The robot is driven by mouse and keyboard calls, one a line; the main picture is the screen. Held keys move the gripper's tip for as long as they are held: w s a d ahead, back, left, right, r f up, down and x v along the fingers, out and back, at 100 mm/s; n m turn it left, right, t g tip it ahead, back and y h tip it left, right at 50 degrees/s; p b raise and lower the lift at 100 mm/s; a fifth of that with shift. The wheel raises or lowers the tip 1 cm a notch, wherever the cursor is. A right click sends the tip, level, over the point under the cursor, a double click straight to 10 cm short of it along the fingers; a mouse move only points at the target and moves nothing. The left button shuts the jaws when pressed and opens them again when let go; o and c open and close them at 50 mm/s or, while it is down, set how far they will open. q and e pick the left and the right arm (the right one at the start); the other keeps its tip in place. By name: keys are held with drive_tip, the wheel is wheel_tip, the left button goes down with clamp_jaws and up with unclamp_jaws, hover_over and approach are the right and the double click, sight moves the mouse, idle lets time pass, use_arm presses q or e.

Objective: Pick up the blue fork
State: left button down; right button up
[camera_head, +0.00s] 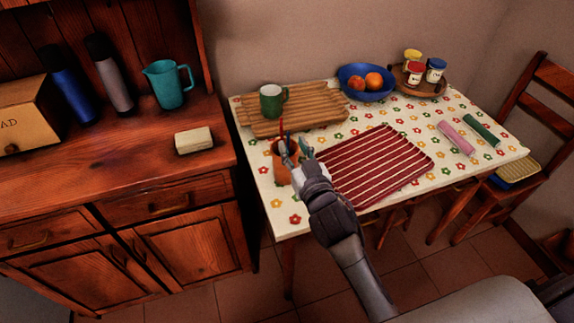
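My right gripper (294,153) reaches from the lower right to the mouth of a terracotta cup (286,174) near the left front of the table. Its finger parts show over the cup's rim, but they are too small and mixed with the utensils to tell whether they hold anything. A thin red utensil handle (281,129) stands up from the cup. I cannot make out the blue fork clearly; the gripper covers part of the cup and its contents. My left gripper is not in view.
A striped red mat (375,165) lies right of the cup. Behind are a wooden board (315,113) with a green mug (272,101), a blue fruit bowl (353,92) and a tray of jars (425,91). Pink (455,138) and green (482,130) rolls lie at right.

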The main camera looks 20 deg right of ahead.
sight(288, 139)
drive_tip(key=w, duration=0.3)
drive_tip(key=shift+w+a, duration=0.2)
drive_tip(key=shift+w, duration=0.15)
drive_tip(key=shift+r, duration=0.1)
clamp_jaws()
drive_tip(key=shift+r, duration=0.1)
